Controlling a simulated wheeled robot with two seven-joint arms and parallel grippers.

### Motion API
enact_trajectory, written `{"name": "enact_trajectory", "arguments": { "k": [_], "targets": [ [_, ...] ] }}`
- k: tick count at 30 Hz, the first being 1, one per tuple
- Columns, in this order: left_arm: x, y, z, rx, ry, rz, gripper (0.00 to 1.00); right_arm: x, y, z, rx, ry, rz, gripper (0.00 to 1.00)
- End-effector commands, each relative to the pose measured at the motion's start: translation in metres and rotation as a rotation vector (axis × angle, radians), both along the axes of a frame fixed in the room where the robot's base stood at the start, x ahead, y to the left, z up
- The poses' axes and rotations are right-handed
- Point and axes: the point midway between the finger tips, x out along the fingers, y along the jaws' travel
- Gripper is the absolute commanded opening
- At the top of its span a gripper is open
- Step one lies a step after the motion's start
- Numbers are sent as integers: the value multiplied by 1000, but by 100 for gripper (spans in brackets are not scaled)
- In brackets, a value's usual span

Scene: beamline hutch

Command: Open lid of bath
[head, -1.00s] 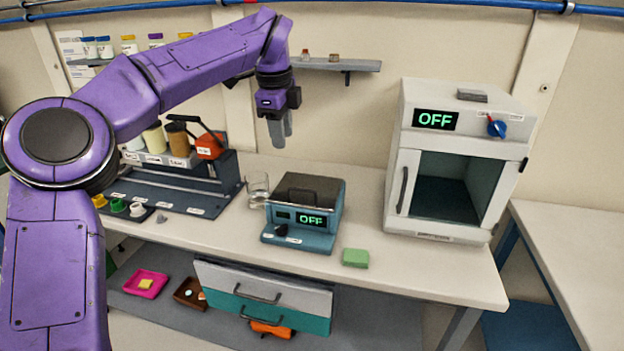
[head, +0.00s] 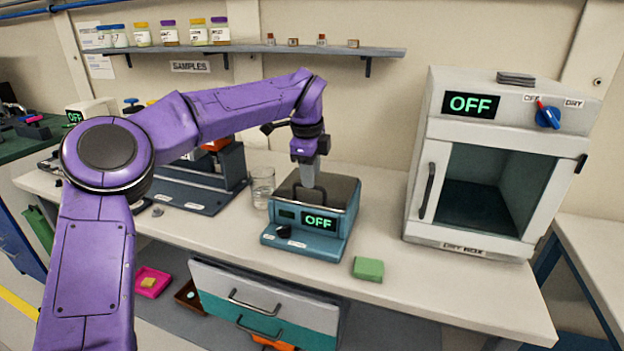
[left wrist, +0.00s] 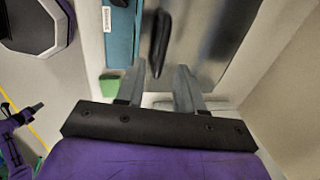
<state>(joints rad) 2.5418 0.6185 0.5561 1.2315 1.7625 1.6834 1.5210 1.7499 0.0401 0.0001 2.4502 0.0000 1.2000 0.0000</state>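The bath (head: 335,241) is a teal box on the bench with a small display reading OFF and a dark knob on its front. Its grey lid (head: 341,190) lies shut on top; it also shows in the left wrist view (left wrist: 205,45). My left gripper (head: 309,178) points down right over the lid. In the left wrist view its two fingers (left wrist: 158,88) stand apart with nothing between the tips. The black lid handle (left wrist: 161,42) lies just beyond them, roughly in line with the gap. Contact cannot be told.
A glass beaker (head: 262,188) stands close to the bath's left side. A green block (head: 368,268) lies at its front right. A shelf (head: 300,49) with jars runs along the wall.

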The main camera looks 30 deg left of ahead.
Motion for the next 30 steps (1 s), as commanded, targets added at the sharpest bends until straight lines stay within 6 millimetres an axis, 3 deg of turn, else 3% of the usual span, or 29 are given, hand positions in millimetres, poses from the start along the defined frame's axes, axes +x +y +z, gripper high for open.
{"name": "enact_trajectory", "arguments": {
  "k": [5,13,17,30],
  "targets": [
    [4,1,-20,0,1,0,37,0,0,2,0,0,0,43],
    [5,1,-23,0,0,0,37,0,0,2,0,0,0,43],
    [5,1,-23,0,0,0,0,0,0,2,0,0,0,43],
    [5,1,-23,0,0,0,0,0,0,2,0,0,0,43]
  ]
}}
